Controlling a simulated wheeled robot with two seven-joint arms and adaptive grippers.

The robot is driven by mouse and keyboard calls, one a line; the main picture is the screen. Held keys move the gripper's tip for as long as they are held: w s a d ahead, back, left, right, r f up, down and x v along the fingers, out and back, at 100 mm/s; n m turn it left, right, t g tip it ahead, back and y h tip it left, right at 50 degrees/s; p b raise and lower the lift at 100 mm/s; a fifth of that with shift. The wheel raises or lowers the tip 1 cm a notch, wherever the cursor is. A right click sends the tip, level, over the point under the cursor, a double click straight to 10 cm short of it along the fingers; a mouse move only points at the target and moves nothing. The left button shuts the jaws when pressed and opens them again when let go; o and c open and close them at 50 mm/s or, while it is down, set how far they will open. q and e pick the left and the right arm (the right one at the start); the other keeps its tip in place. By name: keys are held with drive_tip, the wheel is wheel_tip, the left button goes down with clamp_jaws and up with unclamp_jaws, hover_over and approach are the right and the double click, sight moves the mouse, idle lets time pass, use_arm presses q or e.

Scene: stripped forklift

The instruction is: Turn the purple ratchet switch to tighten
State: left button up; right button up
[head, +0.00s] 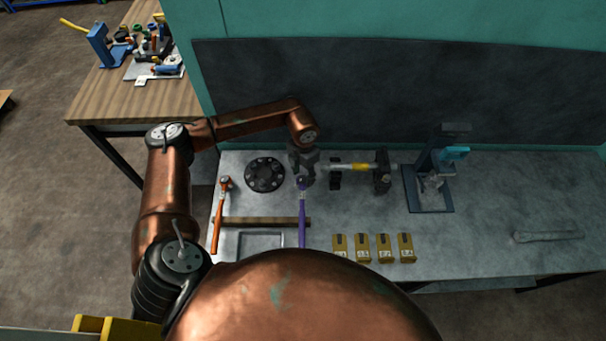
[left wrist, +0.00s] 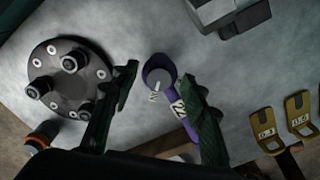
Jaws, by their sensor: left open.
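The purple ratchet (head: 302,222) lies on the grey bench, its handle pointing toward me and its head under my left gripper (head: 303,172). In the left wrist view, the ratchet's round head (left wrist: 160,72) shows a grey switch (left wrist: 157,86) on top and a label with a number on its purple neck. The open fingers of my left gripper (left wrist: 160,76) stand on either side of the head, with visible gaps. The right finger overlaps part of the neck in that view. I cannot tell which way the switch is set. My right gripper is not in view.
A dark bolted disc (head: 265,174) is left of the gripper. An orange ratchet (head: 219,218) lies farther left, across a wooden bar (head: 258,221). A shaft fixture (head: 358,168) and blue press (head: 430,190) stand right. Several yellow labelled blocks (head: 362,247) sit near the front.

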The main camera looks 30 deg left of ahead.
sight(303, 178)
use_arm(q)
drive_tip(key=shift+r, duration=0.1)
wheel_tip(303, 178, up, 12)
idle(0.5)
